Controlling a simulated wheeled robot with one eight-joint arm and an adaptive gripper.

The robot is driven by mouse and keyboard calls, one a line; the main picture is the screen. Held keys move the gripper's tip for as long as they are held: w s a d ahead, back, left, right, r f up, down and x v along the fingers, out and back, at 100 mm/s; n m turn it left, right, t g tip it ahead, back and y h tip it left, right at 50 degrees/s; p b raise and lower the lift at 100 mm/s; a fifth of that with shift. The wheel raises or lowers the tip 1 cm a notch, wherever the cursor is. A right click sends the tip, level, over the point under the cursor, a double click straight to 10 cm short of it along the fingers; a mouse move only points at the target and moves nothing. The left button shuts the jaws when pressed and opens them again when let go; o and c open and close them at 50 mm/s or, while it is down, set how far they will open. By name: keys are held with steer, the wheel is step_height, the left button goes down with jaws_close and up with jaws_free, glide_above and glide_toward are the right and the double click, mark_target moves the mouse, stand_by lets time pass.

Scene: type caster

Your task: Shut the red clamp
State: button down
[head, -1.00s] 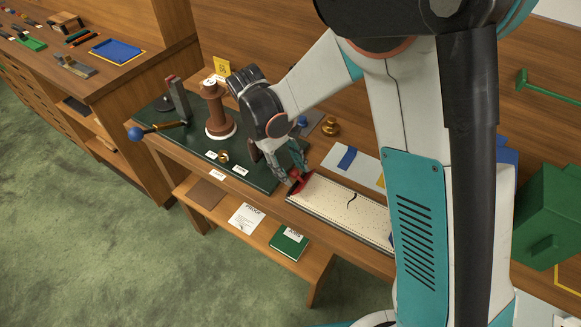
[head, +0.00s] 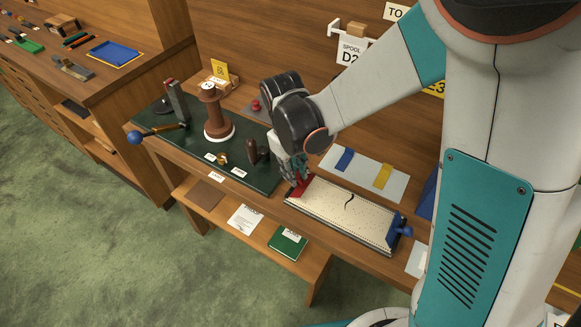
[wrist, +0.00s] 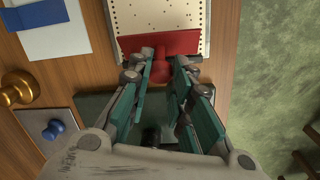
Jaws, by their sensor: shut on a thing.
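The red clamp (head: 302,187) sits at the near-left end of a long cream perforated board (head: 335,207). In the wrist view the red clamp (wrist: 185,42) lies as a wide bar across the board's end, with a red knob projecting toward me. My gripper (head: 297,179) is at the clamp, reaching down from above. In the wrist view my gripper's teal-padded fingers (wrist: 160,70) stand on both sides of the knob, shut on it. The fingers partly hide the clamp in the head view. I cannot tell how far the clamp is closed.
A blue clamp (head: 398,232) is at the board's other end. A pale plate with blue and yellow strips (head: 365,174) lies behind the board. A dark green mat (head: 190,139) with a brown spool (head: 216,115) is to the left. A brass knob (wrist: 19,87) stands nearby.

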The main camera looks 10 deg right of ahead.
mark_target(302, 180)
steer(key=t+y, duration=0.1)
steer(key=s+d+t+y, duration=0.1)
steer(key=y, duration=0.1)
steer(key=shift+s+d+b, duration=0.1)
steer(key=shift+d+b, duration=0.2)
steer(key=shift+b, duration=0.05)
steer(key=shift+s+d+f+t+y+b, duration=0.1)
steer(key=shift+s+d+t+y+b, duration=0.2)
steer(key=shift+t+y+b, duration=0.3)
steer(key=shift+s+d+f+t+y+b, duration=0.1)
steer(key=shift+s+d+t+y+b, duration=0.15)
steer(key=shift+t+y+b, duration=0.35)
steer(key=c, duration=1.5)
jaws_free()
steer(key=shift+d, duration=0.1)
steer(key=shift+o, duration=0.2)
steer(key=v, duration=1.2)
steer(key=shift+d, duration=0.2)
steer(key=shift+s, duration=0.1)
